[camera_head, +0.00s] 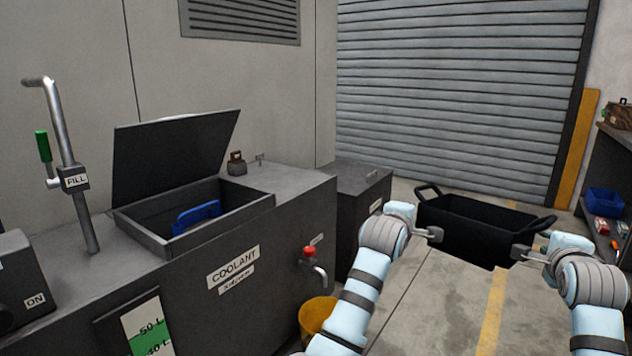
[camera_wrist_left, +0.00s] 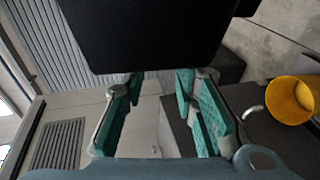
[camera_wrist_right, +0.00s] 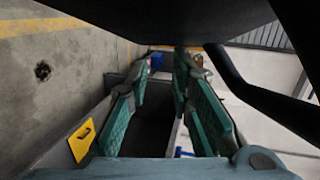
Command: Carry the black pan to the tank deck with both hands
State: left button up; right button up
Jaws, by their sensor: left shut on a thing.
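The black pan (camera_head: 478,235) is a deep open box with a loop handle at each end. My left gripper (camera_head: 435,234) is shut on the pan's left side. My right gripper (camera_head: 522,252) is at the pan's near right corner; whether its jaws grip anything is unclear. The pan's dark body fills the top of the left wrist view (camera_wrist_left: 150,35) and the right wrist view (camera_wrist_right: 170,14). The tank deck (camera_head: 292,187) is the grey top of the coolant tank at left.
A hatch box with its lid raised (camera_head: 175,155) stands on the deck, a blue object (camera_head: 196,216) inside. A fill pipe (camera_head: 68,165) rises at left. A red-knobbed tap (camera_head: 311,254) juts from the tank front above a yellow bucket (camera_head: 317,315). A lower cabinet (camera_head: 357,180) adjoins the tank.

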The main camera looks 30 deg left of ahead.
aim_at(274, 186)
jog(key=i, duration=4)
jog(key=u, duration=3.55)
